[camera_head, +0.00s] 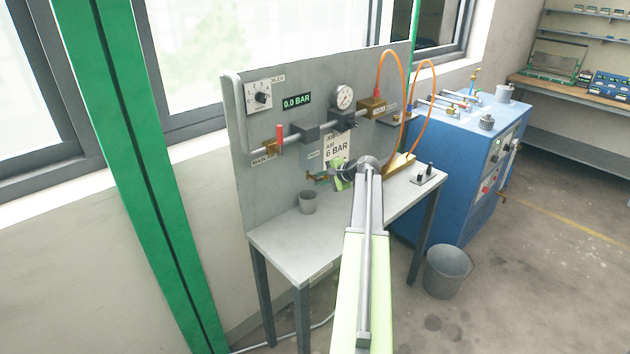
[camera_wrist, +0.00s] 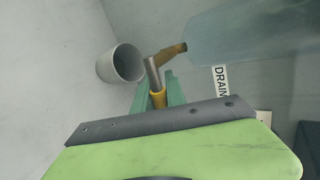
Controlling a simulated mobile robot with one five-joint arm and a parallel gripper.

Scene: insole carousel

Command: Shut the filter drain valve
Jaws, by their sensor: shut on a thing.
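The drain valve shows in the wrist view as a brass body (camera_wrist: 172,51) under the pale clear filter bowl (camera_wrist: 235,32), with a grey lever (camera_wrist: 152,74) ending in a yellow sleeve (camera_wrist: 158,98). My gripper (camera_wrist: 158,92) has its green fingers on both sides of the yellow sleeve and is shut on the lever. A white "DRAIN" label (camera_wrist: 220,80) is beside the bowl. In the head view my gripper (camera_head: 340,178) is at the panel below the filter bowl (camera_head: 313,160). My arm covers part of that area, and the lever is too small to read there.
A grey cup (camera_head: 307,202) stands on the bench top (camera_head: 275,238), left of my gripper; it shows in the wrist view too (camera_wrist: 122,64). The upright panel (camera_head: 258,190) is close behind. A blue machine (camera_head: 440,180) and a bucket (camera_head: 447,272) are at the right.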

